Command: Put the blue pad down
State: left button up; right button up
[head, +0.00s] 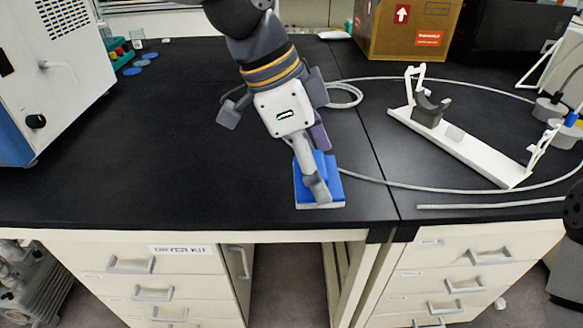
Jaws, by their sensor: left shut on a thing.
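The blue pad (328,183) is a small blue block with a pale lower edge, near the front edge of the black bench. My left gripper (316,186) comes down from the top of the head view and is shut on the blue pad. Its fingers cover part of the pad's top. I cannot tell whether the pad touches the bench top or is held just above it. My right gripper is not in view; only a dark part of an arm shows at the right edge.
A white freeze dryer (60,70) stands at the left. A cardboard box (392,28) is at the back. A white stand (460,145) and a looped grey hose (440,188) lie at the right. The black bench (150,140) is clear left of the pad.

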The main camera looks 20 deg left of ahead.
pick_arm(q)
jog(key=shift+s+r, duration=0.15)
jog(key=shift+s, duration=0.3)
jog(key=w+a+f, duration=0.2)
jog(key=w+f, duration=0.1)
jog(key=w+a+f+b, duration=0.1)
jog(key=w+a+f, duration=0.2)
jog(key=w, duration=0.1)
jog(key=w+a+f+b, duration=0.1)
jog(key=w+a+f, duration=0.1)
jog(key=w+f, duration=0.1)
jog(key=shift+w+a+f, duration=0.15)
jog(key=shift+w+a, duration=0.15)
jog(key=shift+w, duration=0.15)
jog(key=f, duration=0.3)
jog(key=shift+w+a+f, duration=0.1)
jog(key=shift+w+a, duration=0.15)
jog(key=shift+w, duration=0.05)
jog(key=shift+f, duration=0.1)
jog(key=shift+c, duration=0.4)
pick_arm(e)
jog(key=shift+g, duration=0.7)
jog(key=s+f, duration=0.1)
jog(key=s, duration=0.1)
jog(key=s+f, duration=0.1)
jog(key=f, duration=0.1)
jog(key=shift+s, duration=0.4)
pick_arm(q)
jog(key=o, duration=1.2)
